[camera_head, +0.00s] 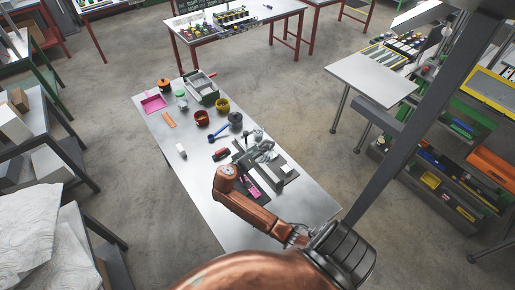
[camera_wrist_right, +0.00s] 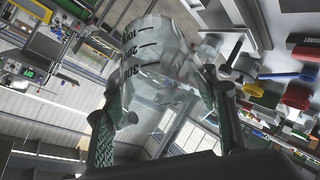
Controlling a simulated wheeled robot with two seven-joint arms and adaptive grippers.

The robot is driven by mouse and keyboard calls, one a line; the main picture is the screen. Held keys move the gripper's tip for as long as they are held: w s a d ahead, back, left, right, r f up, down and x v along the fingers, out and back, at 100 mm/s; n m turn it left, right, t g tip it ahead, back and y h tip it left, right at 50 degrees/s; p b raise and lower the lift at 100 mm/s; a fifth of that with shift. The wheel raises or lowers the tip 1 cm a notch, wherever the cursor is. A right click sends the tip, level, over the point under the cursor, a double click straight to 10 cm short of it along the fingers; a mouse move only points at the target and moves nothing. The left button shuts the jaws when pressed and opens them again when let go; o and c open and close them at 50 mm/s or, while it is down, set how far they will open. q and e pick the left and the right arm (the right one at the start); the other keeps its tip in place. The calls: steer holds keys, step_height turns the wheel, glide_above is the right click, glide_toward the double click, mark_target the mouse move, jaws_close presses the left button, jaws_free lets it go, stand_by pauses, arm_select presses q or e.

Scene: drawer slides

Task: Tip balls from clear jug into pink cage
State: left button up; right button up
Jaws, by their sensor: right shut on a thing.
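My right gripper (camera_wrist_right: 165,115) is shut on the clear jug (camera_wrist_right: 150,60), with one finger on each side of it in the right wrist view. The jug is see-through with black measuring lines and numbers, and it looks tilted in that view. In the head view the gripper (camera_head: 250,155) is over the right part of the metal table, where the jug (camera_head: 266,153) is small and hard to make out. A pink object (camera_head: 250,187) shows beside my arm, partly hidden; I cannot tell if it is the cage. I cannot make out any balls. My left gripper is not in view.
The metal table (camera_head: 310,205) holds a pink tray (camera_head: 153,103), a grey-green box (camera_head: 201,88), red (camera_head: 202,118) and yellow (camera_head: 222,105) cups, a blue tool (camera_head: 218,131) and a grey block (camera_head: 278,175). Its front right end is bare.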

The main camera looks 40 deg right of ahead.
steer(key=y+p, duration=0.1)
steer(key=p, duration=0.1)
steer(key=r+m+y+p, duration=0.1)
steer(key=p, duration=0.1)
steer(key=y+p, duration=0.2)
steer(key=shift+w+a+r+m+t, duration=0.1)
steer(key=shift+a+r+m+t, duration=0.05)
steer(key=shift+a+m+t, duration=0.2)
steer(key=shift+w+a+f+m+y, duration=0.15)
steer(key=shift+f+m+y, duration=0.1)
steer(key=shift+y, duration=0.35)
steer(key=shift+s+a+f+m+y, duration=0.1)
steer(key=shift+a+f+y, duration=0.1)
steer(key=shift+y, duration=0.4)
steer(key=shift+w+a+f+t+y, duration=0.25)
steer(key=shift+a+t+y, duration=0.1)
steer(key=shift+y, duration=0.55)
steer(key=shift+s, duration=0.1)
